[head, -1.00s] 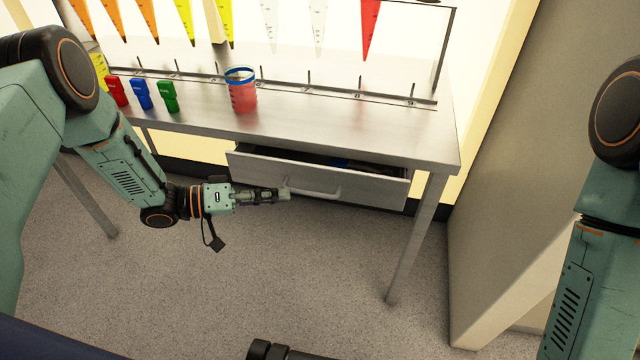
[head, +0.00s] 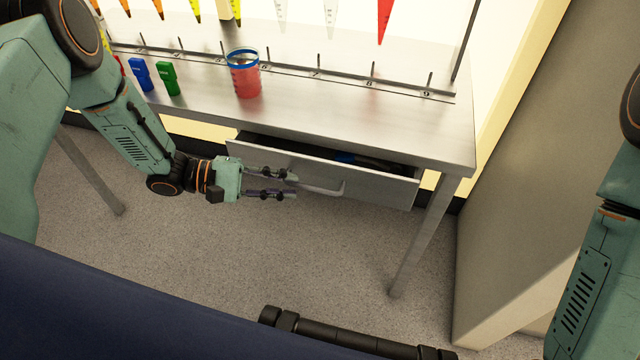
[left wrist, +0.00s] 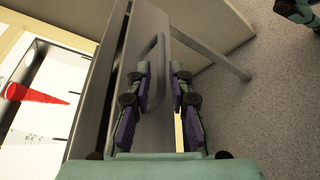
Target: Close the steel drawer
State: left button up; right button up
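The steel drawer (head: 384,186) under the bench is partly open, with its front panel standing out from the bench edge. Its bar handle (head: 325,190) is on the front panel; it also shows in the left wrist view (left wrist: 159,85). My left gripper (head: 293,187) is at the left end of the handle with its two fingers apart. In the left wrist view the fingers (left wrist: 160,68) appear on either side of the handle bar; I cannot tell whether they touch it. Only links of my right arm show at the right edge; its gripper is out of view.
The steel bench top (head: 350,125) holds a red cup with a blue rim (head: 244,76), a blue item (head: 141,74) and a green item (head: 168,79). A bench leg (head: 420,235) stands right of the drawer.

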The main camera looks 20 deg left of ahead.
aim_at(312, 190)
pick_arm(q)
jog(key=b+x, duration=0.2)
jog(key=x, duration=0.4)
jog(key=shift+s+f, duration=0.1)
jog(key=shift+d, duration=0.5)
grip_shut()
jog(key=shift+w, duration=0.25)
